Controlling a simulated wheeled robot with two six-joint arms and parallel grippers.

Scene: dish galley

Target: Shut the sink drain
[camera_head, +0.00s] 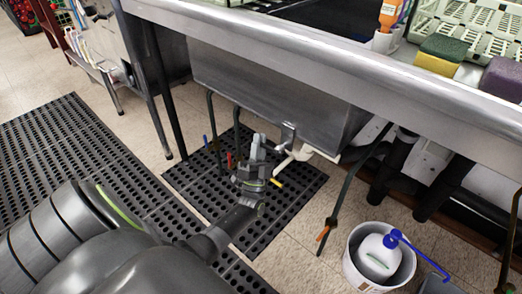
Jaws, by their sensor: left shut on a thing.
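The steel sink basin (270,95) hangs under the counter edge. A grey drain fitting (288,137) and a white drain pipe (297,155) show at its lower side. My left gripper (258,147) is just below and left of the fitting, shut on a handle. Only the handle's yellow end (276,182) shows clearly, at the gripper's right; my gripper hides most of the rest. How the handle joins the fitting is hard to see. My right gripper is not in view.
Red (229,160), blue (205,141) and orange (322,234) handles are nearby. A white bucket (352,262) holding a jug stands on the floor at lower right. The steel counter edge (330,62) overhangs the basin. A black perforated mat (298,190) lies below.

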